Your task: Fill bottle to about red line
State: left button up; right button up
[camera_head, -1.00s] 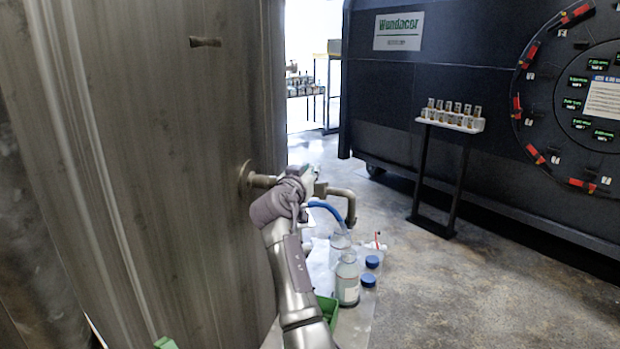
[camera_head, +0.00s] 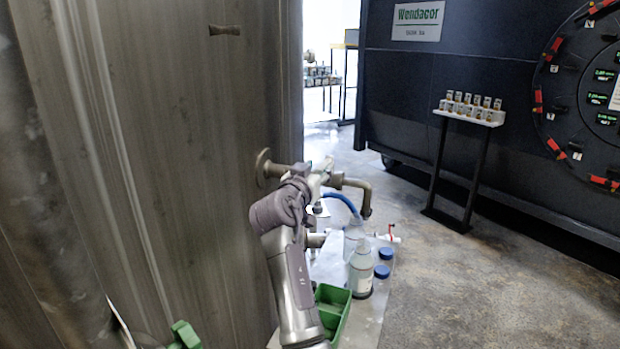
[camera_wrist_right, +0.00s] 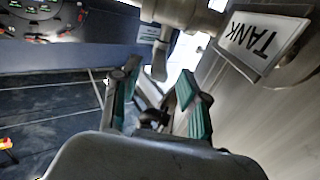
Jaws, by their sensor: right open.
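A clear bottle (camera_head: 361,272) with a pale label stands upright on the low table. A second clear container (camera_head: 353,238) is partly hidden behind it. I cannot make out a red line or a liquid level on either. A tap pipe (camera_head: 357,183) comes out of the tank wall and bends down above the table; its spout also shows in the wrist view (camera_wrist_right: 160,58). My right gripper (camera_head: 322,174) is open at the tap, its teal-padded fingers (camera_wrist_right: 160,98) apart. A small dark part lies between them; contact is unclear.
A TANK sign (camera_wrist_right: 262,40) is close beside my right gripper. The tank wall (camera_head: 180,150) fills the left.

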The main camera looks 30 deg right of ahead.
jog(key=v, duration=0.6)
dwell(1.1)
